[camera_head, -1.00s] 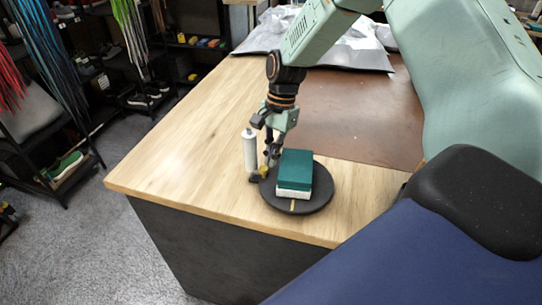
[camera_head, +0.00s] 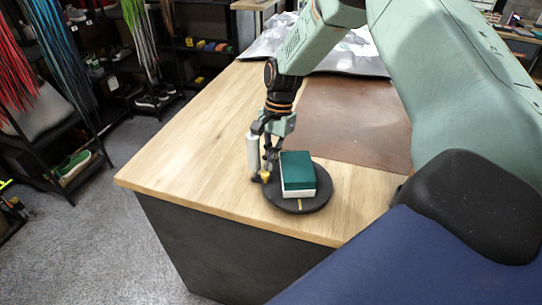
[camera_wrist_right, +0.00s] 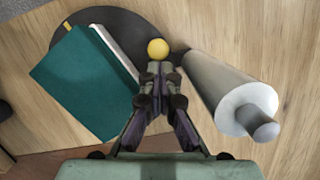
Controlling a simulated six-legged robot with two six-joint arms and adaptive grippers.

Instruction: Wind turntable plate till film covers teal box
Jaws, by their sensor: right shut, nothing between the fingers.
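The teal box (camera_head: 298,168), with a white lower part, lies on the round black turntable plate (camera_head: 318,199). In the right wrist view the box (camera_wrist_right: 82,82) lies left of my fingers. A yellow knob (camera_wrist_right: 158,48) sits at the plate's edge, just beyond my fingertips. My right gripper (camera_wrist_right: 155,70) is shut and empty, with its tips at or against the knob; exact contact is unclear. It also shows in the head view (camera_head: 267,170). A white film roll (camera_head: 253,155) stands upright left of the plate. I see no film on the box. My left gripper is not in view.
The wooden table (camera_head: 190,150) is clear to the left of the roll. A brown mat (camera_head: 350,120) and silvery sheeting (camera_head: 345,58) lie farther back. The plate sits near the table's front edge. Shelves with shoes stand at the left.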

